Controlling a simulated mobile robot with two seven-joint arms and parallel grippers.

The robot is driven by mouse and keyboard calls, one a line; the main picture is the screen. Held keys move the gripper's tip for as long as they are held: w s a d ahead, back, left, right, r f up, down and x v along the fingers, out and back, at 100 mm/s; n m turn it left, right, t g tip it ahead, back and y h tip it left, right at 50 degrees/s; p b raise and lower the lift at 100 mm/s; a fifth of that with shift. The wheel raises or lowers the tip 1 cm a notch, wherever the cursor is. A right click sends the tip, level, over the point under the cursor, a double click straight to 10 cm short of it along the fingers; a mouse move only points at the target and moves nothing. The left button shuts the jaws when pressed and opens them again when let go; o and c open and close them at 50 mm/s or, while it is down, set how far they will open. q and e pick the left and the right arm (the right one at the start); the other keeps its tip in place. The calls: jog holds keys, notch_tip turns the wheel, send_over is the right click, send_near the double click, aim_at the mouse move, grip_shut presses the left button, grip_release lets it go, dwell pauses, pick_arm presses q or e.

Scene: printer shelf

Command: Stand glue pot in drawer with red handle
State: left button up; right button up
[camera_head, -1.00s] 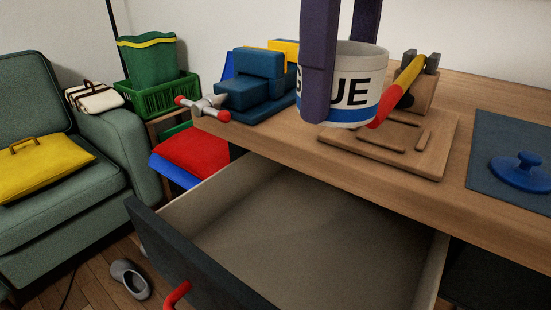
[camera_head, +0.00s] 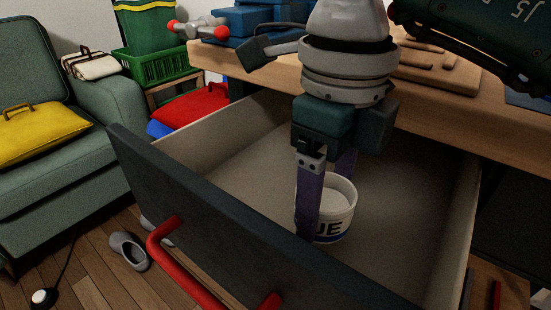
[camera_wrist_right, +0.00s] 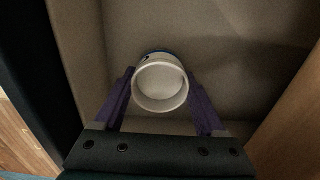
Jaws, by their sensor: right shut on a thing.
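The glue pot (camera_head: 340,222) is a white open cup with dark "UE" lettering showing and a blue band low down. It is upright inside the open drawer (camera_head: 235,190), toward its front. The drawer has a dark front, a pale interior and a red handle (camera_head: 187,275). My right gripper (camera_head: 326,208) points down into the drawer, its purple fingers shut on the pot from two sides. In the right wrist view the pot (camera_wrist_right: 160,88) sits between the fingers, its rim toward the camera. I cannot tell whether its base touches the drawer floor. My left gripper is out of view.
The wooden desk top (camera_head: 440,105) lies behind the drawer, with a wooden board (camera_head: 440,72) on it. A green sofa (camera_head: 70,190) stands at the left, with a grey shoe (camera_head: 130,250) on the floor. The drawer floor around the pot looks empty.

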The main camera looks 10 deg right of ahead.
aim_at(322, 224)
notch_tip(322, 224, down, 4)
jog(key=shift+r+b, duration=0.2)
jog(key=shift+b, duration=0.25)
jog(key=shift+f, duration=0.15)
jog(key=o, duration=1.5)
